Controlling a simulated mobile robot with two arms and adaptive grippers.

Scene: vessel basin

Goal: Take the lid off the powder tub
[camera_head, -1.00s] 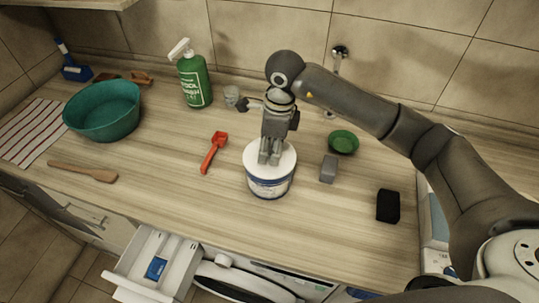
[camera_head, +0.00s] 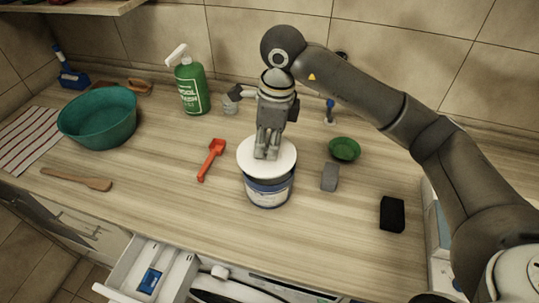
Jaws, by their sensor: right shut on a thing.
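The powder tub (camera_head: 268,195), white with a blue label, stands on the wooden counter in the middle of the head view. Its round white lid (camera_head: 284,158) is raised slightly above the tub, with a dark gap showing between lid and rim. My right gripper (camera_head: 267,153) points down from above, shut on the lid near its middle. The exact grip point is hidden by the fingers. My left gripper is not in view.
A red scoop (camera_head: 212,159) lies left of the tub. A grey block (camera_head: 330,176), a green bowl (camera_head: 344,149) and a black block (camera_head: 392,213) are to the right. A green bottle (camera_head: 192,88) and teal basin (camera_head: 97,119) stand behind left. An open drawer (camera_head: 150,272) is below.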

